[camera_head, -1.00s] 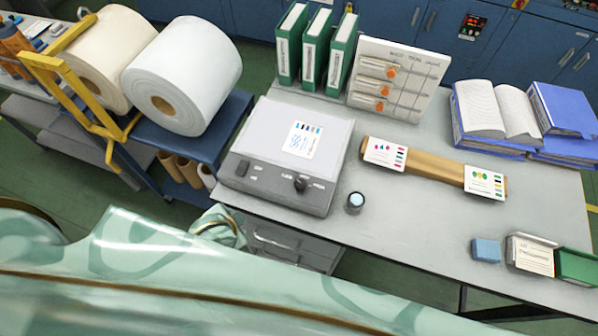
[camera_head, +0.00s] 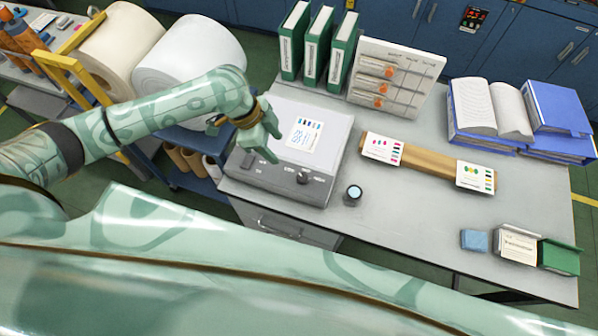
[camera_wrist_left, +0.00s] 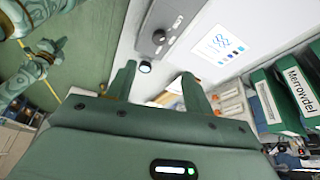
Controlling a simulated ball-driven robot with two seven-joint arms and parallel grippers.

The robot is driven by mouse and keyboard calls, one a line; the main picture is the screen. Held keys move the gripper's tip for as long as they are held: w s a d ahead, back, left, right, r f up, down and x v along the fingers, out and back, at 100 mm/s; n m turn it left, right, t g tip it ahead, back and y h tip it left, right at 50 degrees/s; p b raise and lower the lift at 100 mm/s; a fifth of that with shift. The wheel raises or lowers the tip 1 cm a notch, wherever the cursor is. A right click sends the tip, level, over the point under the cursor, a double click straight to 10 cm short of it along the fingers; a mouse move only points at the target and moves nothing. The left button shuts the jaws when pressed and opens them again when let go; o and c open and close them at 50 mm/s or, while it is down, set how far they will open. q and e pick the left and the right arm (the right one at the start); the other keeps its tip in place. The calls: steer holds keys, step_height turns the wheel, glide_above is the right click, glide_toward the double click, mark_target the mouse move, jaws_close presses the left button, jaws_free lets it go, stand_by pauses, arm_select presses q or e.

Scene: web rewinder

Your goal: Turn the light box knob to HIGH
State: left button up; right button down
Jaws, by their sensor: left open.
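The light box (camera_head: 240,182) is a grey unit with a pale top on the bench, a printed sheet (camera_head: 304,134) lying on it. Its dark round knob (camera_head: 303,178) is on the sloped front panel; the panel labels are too small to read. The knob also shows in the left wrist view (camera_wrist_left: 158,37), beyond the fingers. My left gripper (camera_head: 272,140) is over the left part of the box, left of and behind the knob, apart from it. In the left wrist view its fingers (camera_wrist_left: 160,87) are spread and empty. A patterned green arm, apparently my right, shows at that view's left edge; its jaws are unclear.
A small dark loupe (camera_head: 353,194) stands just right of the light box. Green binders (camera_head: 315,45) and a white panel with orange knobs (camera_head: 398,78) stand behind it. A wooden strip with cards (camera_head: 430,162) lies to the right.

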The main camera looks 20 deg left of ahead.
mark_target(302, 177)
arm_select(q)
steer(key=b+x, duration=0.3)
steer(key=x, duration=1.2)
steer(key=shift+d+f, duration=0.3)
steer(key=c, duration=1)
